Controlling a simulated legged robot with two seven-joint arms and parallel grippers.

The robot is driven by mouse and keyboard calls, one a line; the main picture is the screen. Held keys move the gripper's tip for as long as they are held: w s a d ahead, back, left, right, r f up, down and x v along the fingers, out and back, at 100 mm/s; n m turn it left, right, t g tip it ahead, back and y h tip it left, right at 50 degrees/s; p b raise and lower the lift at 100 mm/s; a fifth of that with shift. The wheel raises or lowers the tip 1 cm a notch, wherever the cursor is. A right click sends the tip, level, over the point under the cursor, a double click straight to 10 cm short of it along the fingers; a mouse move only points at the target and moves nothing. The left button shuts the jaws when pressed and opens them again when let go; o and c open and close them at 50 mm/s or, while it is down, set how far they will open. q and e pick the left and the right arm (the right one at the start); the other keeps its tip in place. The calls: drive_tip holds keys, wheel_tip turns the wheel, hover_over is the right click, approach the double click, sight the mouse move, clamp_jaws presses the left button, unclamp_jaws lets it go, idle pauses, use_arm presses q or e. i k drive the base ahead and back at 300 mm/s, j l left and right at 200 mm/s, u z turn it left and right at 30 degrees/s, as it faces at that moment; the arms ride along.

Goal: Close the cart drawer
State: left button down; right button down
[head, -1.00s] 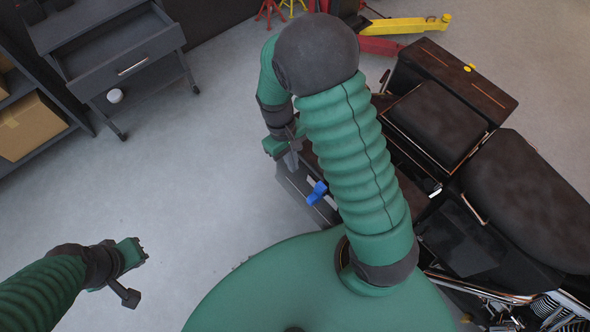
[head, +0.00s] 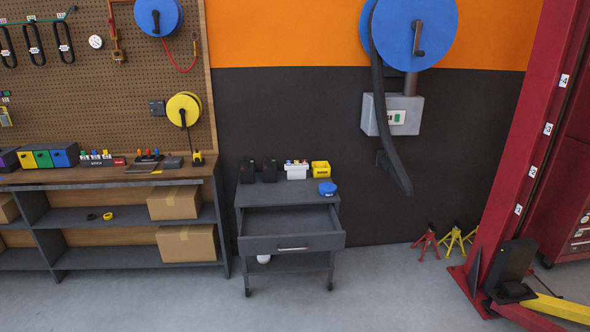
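The dark grey cart (head: 287,208) stands against the black lower wall near the middle of the head view. Its drawer (head: 292,242) is pulled out toward me, and the inside looks empty. A light metal handle runs across the drawer front. Neither of my grippers is in the head view now.
Black containers, a white bin, a yellow bin (head: 320,169) and a blue round item (head: 327,188) sit on the cart top. A workbench (head: 100,178) with boxes is at left. Red and yellow jack stands (head: 428,241) and a red lift post (head: 525,130) are at right. Floor before the cart is clear.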

sight(297, 229)
drive_tip(key=i+j+z, duration=0.1)
drive_tip(key=i, duration=0.4)
drive_tip(key=i+j+z, duration=0.15)
drive_tip(key=i, duration=0.35)
drive_tip(key=i+j+z, duration=0.1)
drive_tip(key=i+j, duration=0.15)
drive_tip(key=i, duration=0.25)
drive_tip(key=i+j+z, duration=0.1)
drive_tip(key=i+j, duration=0.2)
drive_tip(key=i, duration=0.2)
